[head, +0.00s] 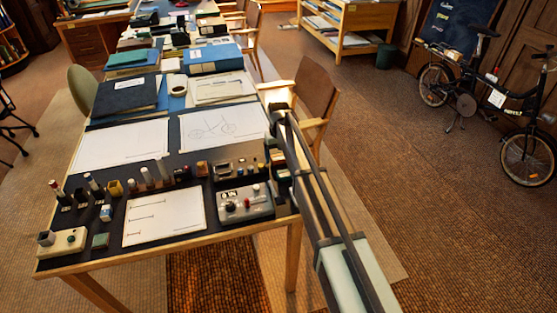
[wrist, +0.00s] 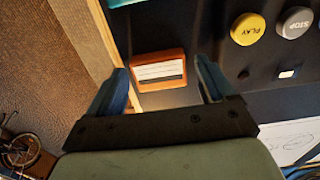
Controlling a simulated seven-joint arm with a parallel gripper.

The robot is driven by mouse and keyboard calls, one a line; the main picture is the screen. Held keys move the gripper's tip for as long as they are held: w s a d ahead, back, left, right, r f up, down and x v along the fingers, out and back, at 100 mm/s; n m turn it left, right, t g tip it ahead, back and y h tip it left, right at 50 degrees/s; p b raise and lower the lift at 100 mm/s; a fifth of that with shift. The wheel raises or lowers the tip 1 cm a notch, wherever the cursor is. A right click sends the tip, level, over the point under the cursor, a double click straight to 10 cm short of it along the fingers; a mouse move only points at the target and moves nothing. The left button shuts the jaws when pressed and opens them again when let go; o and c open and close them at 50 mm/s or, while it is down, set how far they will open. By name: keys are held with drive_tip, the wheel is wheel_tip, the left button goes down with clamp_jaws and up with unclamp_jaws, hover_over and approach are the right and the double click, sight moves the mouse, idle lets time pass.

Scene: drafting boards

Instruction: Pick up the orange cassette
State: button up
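The orange cassette (wrist: 158,58) shows in the wrist view, with a white label on its face. It is near the wooden table edge (wrist: 97,35). My gripper (wrist: 161,72) is open, with one blue finger to each side of the cassette in the picture. A narrow gap shows on each side, and the fingers do not appear to touch it. How far the fingertips are above it is hard to tell. In the head view my arm covers the right table edge, and I cannot make out the cassette for certain.
A yellow PLAY button (wrist: 249,29) and a grey STOP button (wrist: 295,22) are right of the cassette in the wrist view. In the head view, a grey box with knobs (head: 233,207), a white sheet (head: 160,217) and several small upright items crowd the table. A chair (head: 317,88) stands behind my arm.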

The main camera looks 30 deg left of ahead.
sight(277, 157)
drive_tip(key=c, duration=0.9)
drive_tip(key=shift+c, duration=0.2)
drive_tip(key=shift+r, duration=0.6)
wheel_tip(277, 157, up, 8)
drive_tip(key=s+a, duration=0.5)
drive_tip(key=s+a+n, duration=0.1)
drive_tip(key=s+a, duration=0.3)
drive_tip(key=s, duration=0.1)
drive_tip(key=s+a+f+n, duration=0.1)
drive_tip(key=s+a, duration=0.4)
drive_tip(key=s, duration=0.1)
drive_tip(key=shift+s+a, duration=0.1)
drive_tip(key=shift+a, duration=0.2)
drive_tip(key=shift+m, duration=1)
